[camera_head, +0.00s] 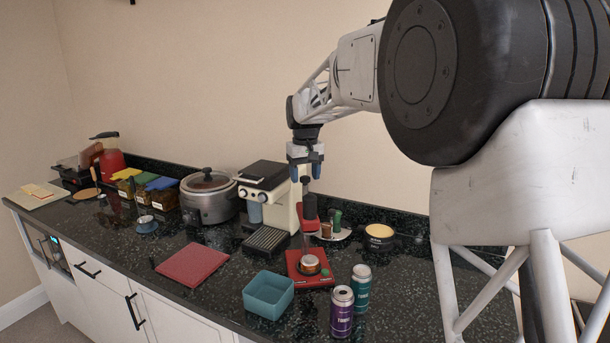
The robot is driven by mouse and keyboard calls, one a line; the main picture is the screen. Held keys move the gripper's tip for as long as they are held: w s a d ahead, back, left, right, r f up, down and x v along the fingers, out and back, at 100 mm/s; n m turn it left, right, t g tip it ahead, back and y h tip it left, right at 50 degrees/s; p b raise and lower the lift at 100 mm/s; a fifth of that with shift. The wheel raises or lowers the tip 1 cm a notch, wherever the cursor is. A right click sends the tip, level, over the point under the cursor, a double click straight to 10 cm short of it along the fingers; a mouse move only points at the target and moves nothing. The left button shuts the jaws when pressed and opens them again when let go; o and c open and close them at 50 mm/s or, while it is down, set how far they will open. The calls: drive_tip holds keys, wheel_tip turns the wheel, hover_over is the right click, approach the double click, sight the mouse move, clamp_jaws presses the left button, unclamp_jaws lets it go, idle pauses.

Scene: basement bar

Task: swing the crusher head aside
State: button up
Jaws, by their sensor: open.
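The crusher has a flat red base (297,275) on the dark counter. Its red and black head (308,216) stands above the base, with a dark upright handle on top. A small round metal piece with an orange-brown top (310,264) sits on the base below the head. I cannot tell whether the fingers touch the handle. Part of the crusher's post is hard to make out.
A cream coffee machine (284,195) stands close left of the crusher. A plate with small cups (342,235) and a black bowl (379,238) are behind and right. A purple can (341,312), a teal can (361,289) and a teal square bowl (268,294) stand in front.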

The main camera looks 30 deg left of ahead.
drive_tip(key=shift+f, duration=0.1)
drive_tip(key=shift+c, duration=0.2)
clamp_jaws()
drive_tip(key=shift+n, duration=0.3)
drive_tip(key=n, duration=0.8)
drive_tip(key=shift+n, duration=0.3)
drive_tip(key=n, duration=0.4)
drive_tip(key=shift+n, duration=2.4)
